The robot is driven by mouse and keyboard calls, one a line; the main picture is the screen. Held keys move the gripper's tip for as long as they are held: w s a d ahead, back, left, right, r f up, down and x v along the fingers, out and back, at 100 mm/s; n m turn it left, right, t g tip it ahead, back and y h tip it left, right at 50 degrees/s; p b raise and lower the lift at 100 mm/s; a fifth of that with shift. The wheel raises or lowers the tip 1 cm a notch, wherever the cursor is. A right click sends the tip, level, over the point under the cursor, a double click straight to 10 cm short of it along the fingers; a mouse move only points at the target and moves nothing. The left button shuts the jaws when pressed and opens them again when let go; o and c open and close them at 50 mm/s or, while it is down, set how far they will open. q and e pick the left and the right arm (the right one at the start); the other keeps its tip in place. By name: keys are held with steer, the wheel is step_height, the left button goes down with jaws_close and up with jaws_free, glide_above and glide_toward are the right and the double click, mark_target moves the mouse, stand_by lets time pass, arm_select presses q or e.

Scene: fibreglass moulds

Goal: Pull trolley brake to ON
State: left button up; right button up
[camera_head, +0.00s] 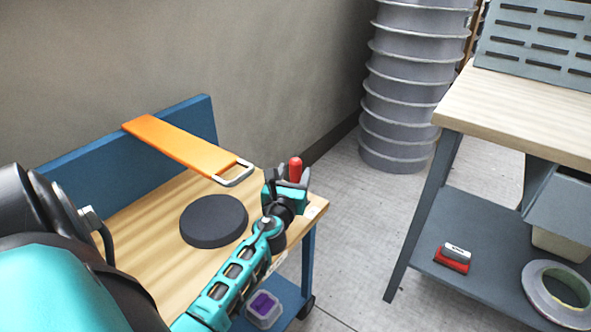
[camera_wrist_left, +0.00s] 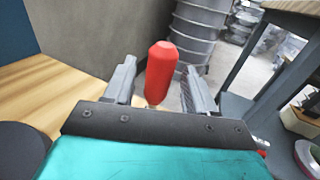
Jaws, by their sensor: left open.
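The trolley (camera_head: 160,222) has a wooden top, a blue back panel and a blue frame. The brake lever's red handle (camera_head: 295,169) stands upright at the trolley's right end. In the left wrist view the red handle (camera_wrist_left: 161,72) is between the two fingers, with a gap showing on each side. My left gripper (camera_head: 291,178) is open around the handle; the lever's lower part is hidden behind the gripper. My right gripper is not in view.
A black disc (camera_head: 214,221) lies on the trolley top. An orange strap-like bar (camera_head: 180,144) with a metal loop reaches over it from the back panel. A workbench (camera_head: 520,115) stands at right, with a tape roll (camera_head: 535,288) on its lower shelf. Open floor lies between.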

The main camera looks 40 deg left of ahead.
arm_select(q)
steer(key=shift+x, duration=1.2)
steer(key=shift+c, duration=0.4)
jaws_close()
